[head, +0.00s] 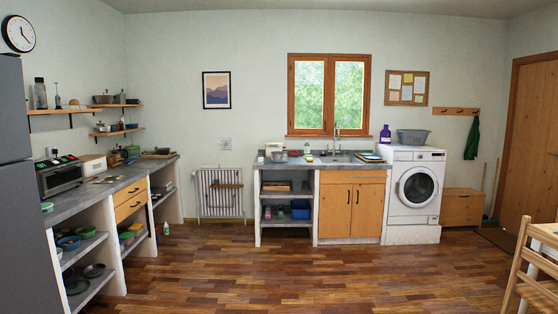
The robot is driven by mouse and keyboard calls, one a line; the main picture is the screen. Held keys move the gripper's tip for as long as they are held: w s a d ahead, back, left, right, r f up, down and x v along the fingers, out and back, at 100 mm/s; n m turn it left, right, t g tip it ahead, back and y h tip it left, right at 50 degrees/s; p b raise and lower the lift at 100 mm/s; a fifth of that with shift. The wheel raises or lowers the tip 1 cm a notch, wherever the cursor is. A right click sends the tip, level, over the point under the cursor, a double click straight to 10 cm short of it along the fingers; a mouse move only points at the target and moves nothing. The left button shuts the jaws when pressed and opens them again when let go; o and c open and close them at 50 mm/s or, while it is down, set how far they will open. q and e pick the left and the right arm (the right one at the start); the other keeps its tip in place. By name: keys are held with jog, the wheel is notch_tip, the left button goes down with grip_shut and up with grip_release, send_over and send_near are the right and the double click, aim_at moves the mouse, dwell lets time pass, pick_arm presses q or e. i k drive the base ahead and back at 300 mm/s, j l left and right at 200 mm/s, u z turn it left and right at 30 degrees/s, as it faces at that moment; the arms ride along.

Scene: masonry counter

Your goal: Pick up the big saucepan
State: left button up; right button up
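I cannot tell for certain which vessel is the big saucepan. A grey pot (104,98) stands on the upper wall shelf at the left, with a darker vessel (120,97) beside it. A smaller pan (102,128) sits on the lower wall shelf. Dark pans (94,270) also lie on the bottom shelf under the left counter. All of these are far off and small. Neither of my grippers is in view.
The left masonry counter (95,197) carries a toaster oven (60,175). A grey fridge (15,200) stands at the left edge. A sink counter (350,173) and a washing machine (416,195) are at the back. The wooden floor (270,275) is clear; a chair (530,265) stands at the right.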

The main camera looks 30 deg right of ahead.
aim_at(277, 156)
jog(key=i+l+z, duration=0.3)
jog(key=i+l, duration=0.15)
jog(key=i, duration=0.15)
jog(key=i+l+z, duration=0.25)
jog(key=i, duration=0.35)
jog(key=i+l+z, duration=0.3)
jog(key=i, duration=0.35)
jog(key=i+z, duration=0.3)
jog(key=i, duration=2.5)
jog(key=i+u, duration=0.1)
jog(key=i, duration=0.55)
jog(key=i+l+u, duration=0.15)
jog(key=i, duration=0.45)
jog(key=i+l+u, duration=0.1)
jog(key=i, duration=0.55)
jog(key=l, duration=0.1)
